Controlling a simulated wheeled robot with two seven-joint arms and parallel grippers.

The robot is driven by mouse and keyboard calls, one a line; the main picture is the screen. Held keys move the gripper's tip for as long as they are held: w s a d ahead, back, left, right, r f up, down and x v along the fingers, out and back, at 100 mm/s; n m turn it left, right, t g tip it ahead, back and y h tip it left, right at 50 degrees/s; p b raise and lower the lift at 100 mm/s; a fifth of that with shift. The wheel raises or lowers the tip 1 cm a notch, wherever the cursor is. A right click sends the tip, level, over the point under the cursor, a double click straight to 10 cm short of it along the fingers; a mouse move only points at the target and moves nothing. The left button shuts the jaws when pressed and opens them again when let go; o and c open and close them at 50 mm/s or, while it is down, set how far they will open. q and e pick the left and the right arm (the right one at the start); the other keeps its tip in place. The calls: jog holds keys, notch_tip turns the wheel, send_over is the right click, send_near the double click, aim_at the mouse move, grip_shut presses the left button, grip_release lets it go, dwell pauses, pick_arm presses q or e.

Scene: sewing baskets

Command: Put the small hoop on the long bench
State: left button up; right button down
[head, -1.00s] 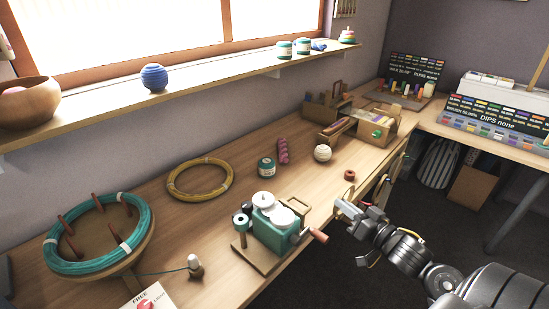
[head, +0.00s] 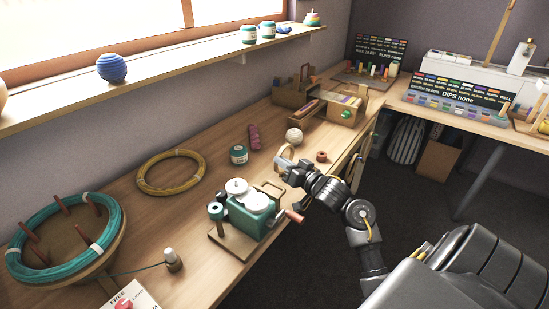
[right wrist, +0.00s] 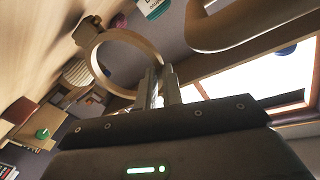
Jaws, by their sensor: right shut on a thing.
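The small hoop, a pale wooden ring (right wrist: 146,46) with a small block on its rim, is held between the fingers of my right gripper (right wrist: 158,85) in the right wrist view. In the head view the hoop (head: 286,152) shows small at the tip of my right gripper (head: 283,165), partly hidden by it. It appears over the long bench (head: 205,200), between the white ball and the green machine. I cannot tell whether it touches the bench top. My left gripper is not in view.
The green machine (head: 250,215) stands close in front of the gripper. A white ball (head: 294,136), red ring (head: 321,156), green jar (head: 239,155) and purple roll (head: 254,137) are nearby. A yellow ring (head: 141,182) lies further left. Bare wood shows between them.

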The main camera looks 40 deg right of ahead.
jog(key=w, duration=0.4)
jog(key=shift+a, duration=0.2)
jog(key=shift+f, duration=0.1)
jog(key=shift+s, duration=0.1)
jog(key=shift+f, duration=0.15)
jog(key=c, duration=1.5)
grip_release()
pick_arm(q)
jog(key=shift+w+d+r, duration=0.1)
